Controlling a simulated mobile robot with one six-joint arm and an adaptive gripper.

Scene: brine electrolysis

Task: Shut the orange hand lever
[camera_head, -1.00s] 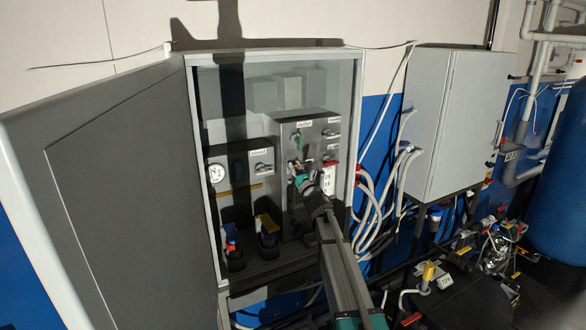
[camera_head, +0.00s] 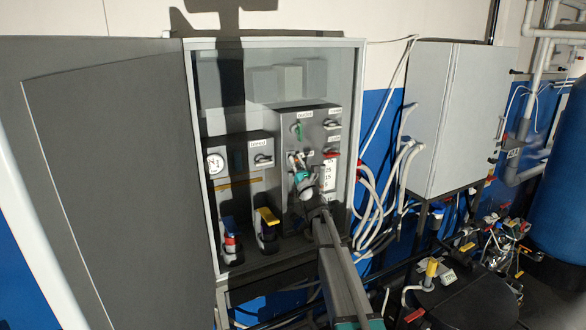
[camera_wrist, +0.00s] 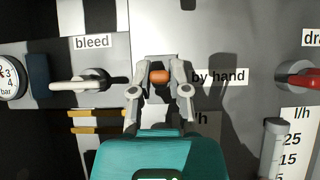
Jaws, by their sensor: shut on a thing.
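The orange hand lever (camera_wrist: 160,76) shows in the wrist view as a short orange end on the grey panel, just left of the "by hand" label (camera_wrist: 220,77). My gripper (camera_wrist: 160,69) has one finger on each side of it and is shut on it. The fingers hide parts of the lever, so its exact angle is hard to tell. In the head view my gripper (camera_head: 297,161) is at the front of the right-hand panel inside the open cabinet. The lever itself cannot be made out there.
A white lever under the "bleed" label (camera_wrist: 78,84) is left of my gripper, with a gauge (camera_wrist: 11,78) further left. A red lever (camera_wrist: 298,82) and a flow scale (camera_wrist: 291,145) are to the right. The grey cabinet door (camera_head: 110,180) stands open at left.

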